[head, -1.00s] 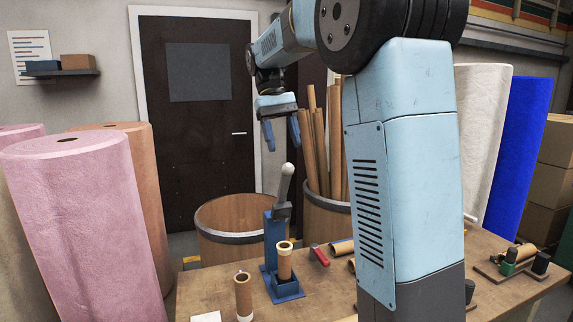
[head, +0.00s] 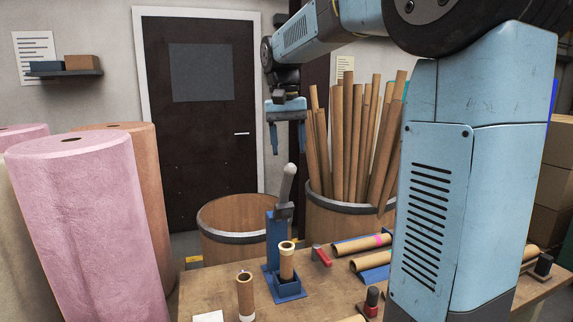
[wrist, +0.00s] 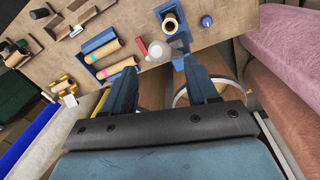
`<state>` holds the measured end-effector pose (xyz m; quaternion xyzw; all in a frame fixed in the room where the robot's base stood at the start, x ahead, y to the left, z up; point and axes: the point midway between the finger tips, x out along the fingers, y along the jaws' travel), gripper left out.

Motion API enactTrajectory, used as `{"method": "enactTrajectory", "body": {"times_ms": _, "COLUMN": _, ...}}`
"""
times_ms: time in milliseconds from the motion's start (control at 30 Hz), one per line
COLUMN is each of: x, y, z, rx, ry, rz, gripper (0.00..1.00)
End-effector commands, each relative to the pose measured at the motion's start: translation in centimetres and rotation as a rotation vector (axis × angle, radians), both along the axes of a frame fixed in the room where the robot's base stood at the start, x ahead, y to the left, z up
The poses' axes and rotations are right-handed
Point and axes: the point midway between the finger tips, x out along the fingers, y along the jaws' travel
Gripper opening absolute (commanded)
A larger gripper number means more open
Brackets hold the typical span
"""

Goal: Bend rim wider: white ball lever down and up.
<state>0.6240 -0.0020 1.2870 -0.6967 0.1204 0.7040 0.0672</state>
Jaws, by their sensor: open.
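A blue press (head: 277,238) stands on the workbench with its lever raised, leaning slightly right. The lever's pale ball end (head: 290,169) is at the top. It also shows in the wrist view as a white ball (wrist: 156,50). A cardboard tube (head: 287,265) with a lighter rim stands upright in the blue base. It also shows in the wrist view (wrist: 170,23). My gripper (head: 287,145) is open and empty, above the ball and apart from it. In the wrist view the ball shows between and beyond my fingertips (wrist: 160,68).
Another upright tube (head: 245,295) stands left of the press. A red-handled tool (head: 321,256) and tubes in blue holders (head: 361,245) lie to the right. Wooden barrels (head: 240,218) stand behind the bench, one full of long tubes (head: 352,140). A pink felt roll (head: 90,225) stands at left.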

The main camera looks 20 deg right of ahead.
Motion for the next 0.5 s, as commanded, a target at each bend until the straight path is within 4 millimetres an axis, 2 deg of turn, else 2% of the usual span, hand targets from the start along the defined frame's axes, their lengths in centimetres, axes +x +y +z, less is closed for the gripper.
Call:
{"method": "enactTrajectory", "body": {"times_ms": 200, "x": -0.1, "y": -0.2, "z": -3.4, "rx": 0.0, "ry": 0.002, "rz": 0.002, "gripper": 0.58}}
{"method": "enactTrajectory", "body": {"times_ms": 500, "x": -0.1, "y": -0.3, "z": -5.3, "rx": 0.0, "ry": 0.001, "rz": 0.002, "gripper": 0.58}}
